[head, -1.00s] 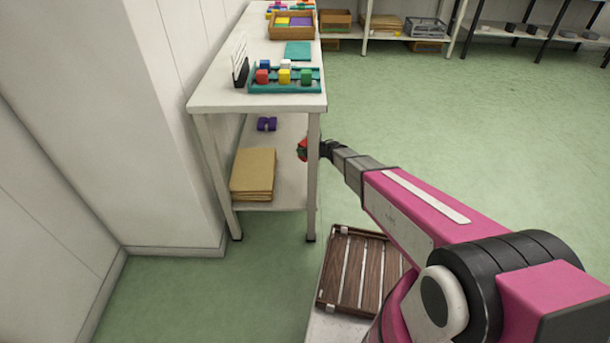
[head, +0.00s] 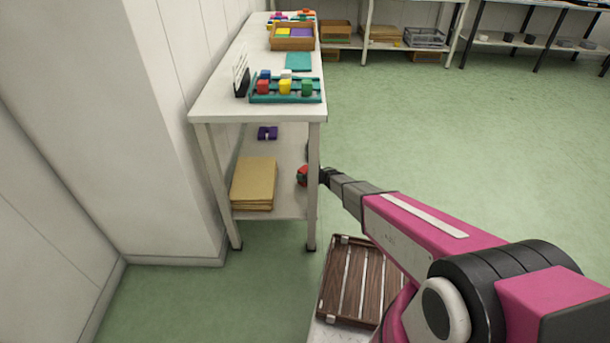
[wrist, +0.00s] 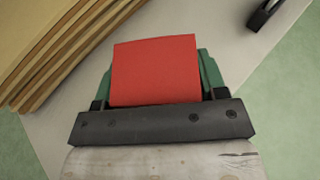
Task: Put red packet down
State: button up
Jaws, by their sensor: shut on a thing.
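The red packet (wrist: 155,69) is between the green-tipped fingers of my gripper (wrist: 156,85) in the wrist view, and the gripper is shut on it. In the head view the red packet (head: 302,175) shows small beside the table's right front leg, at the lower shelf (head: 278,200). My gripper (head: 312,176) reaches in there from the right, partly hidden by the leg. I cannot tell whether the packet touches the shelf.
A stack of brown envelopes (head: 254,183) lies on the shelf left of the packet. A purple object (head: 267,132) sits farther back. A dark object (wrist: 266,15) is at the wrist view's upper right.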

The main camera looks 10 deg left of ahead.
jog(key=shift+f, duration=0.15)
jog(key=o, duration=0.9)
jog(key=shift+o, duration=0.2)
